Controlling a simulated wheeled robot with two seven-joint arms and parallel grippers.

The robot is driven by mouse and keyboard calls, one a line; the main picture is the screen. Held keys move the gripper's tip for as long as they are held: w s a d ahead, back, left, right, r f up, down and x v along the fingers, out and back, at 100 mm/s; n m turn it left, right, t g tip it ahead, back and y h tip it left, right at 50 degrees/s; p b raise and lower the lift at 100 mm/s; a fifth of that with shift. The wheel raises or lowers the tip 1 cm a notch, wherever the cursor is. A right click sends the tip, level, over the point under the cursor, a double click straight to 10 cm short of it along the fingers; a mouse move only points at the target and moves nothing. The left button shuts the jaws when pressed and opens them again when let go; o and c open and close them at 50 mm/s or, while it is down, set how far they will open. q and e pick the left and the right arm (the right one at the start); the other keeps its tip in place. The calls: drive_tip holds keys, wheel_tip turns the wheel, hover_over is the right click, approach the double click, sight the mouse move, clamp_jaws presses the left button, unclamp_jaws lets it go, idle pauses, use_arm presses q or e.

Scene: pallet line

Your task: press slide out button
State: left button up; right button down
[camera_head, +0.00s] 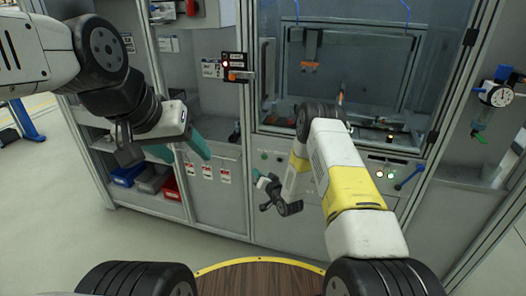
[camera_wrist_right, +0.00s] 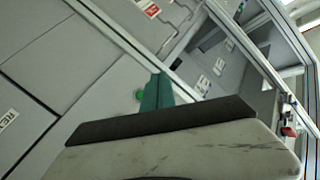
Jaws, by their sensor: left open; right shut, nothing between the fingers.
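The machine front has a green button (camera_head: 264,155) below its window, with a second small button (camera_head: 280,158) to its right. I cannot read which one is marked slide out. My right gripper (camera_head: 258,174) is shut and empty, just below the green button and apart from it in the picture. My left gripper (camera_head: 180,149) is open and empty, in front of the grey cabinet at left.
Two lit buttons (camera_head: 385,174) and a blue handle (camera_head: 409,177) are on the right of the machine front. A switch box (camera_head: 235,67) is on the frame post. Blue, grey and red bins (camera_head: 152,179) sit on a low shelf at left.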

drive_tip(key=shift+w+d, duration=0.4)
drive_tip(key=shift+w, duration=0.85)
drive_tip(key=shift+w+d, duration=0.45)
drive_tip(key=shift+w, duration=0.85)
drive_tip(key=shift+w+d, duration=0.4)
drive_tip(key=shift+w, duration=0.85)
drive_tip(key=shift+w, duration=0.15)
drive_tip(key=shift+w+d, duration=0.1)
drive_tip(key=shift+w, duration=0.15)
drive_tip(key=shift+w+d, duration=0.15)
drive_tip(key=shift+w, duration=0.25)
drive_tip(key=shift+s, duration=0.1)
drive_tip(key=shift+s+a, duration=0.25)
drive_tip(key=shift+s, duration=0.55)
drive_tip(key=s, duration=0.1)
drive_tip(key=s+a, duration=0.1)
drive_tip(key=s, duration=0.2)
drive_tip(key=shift+s+a, duration=0.25)
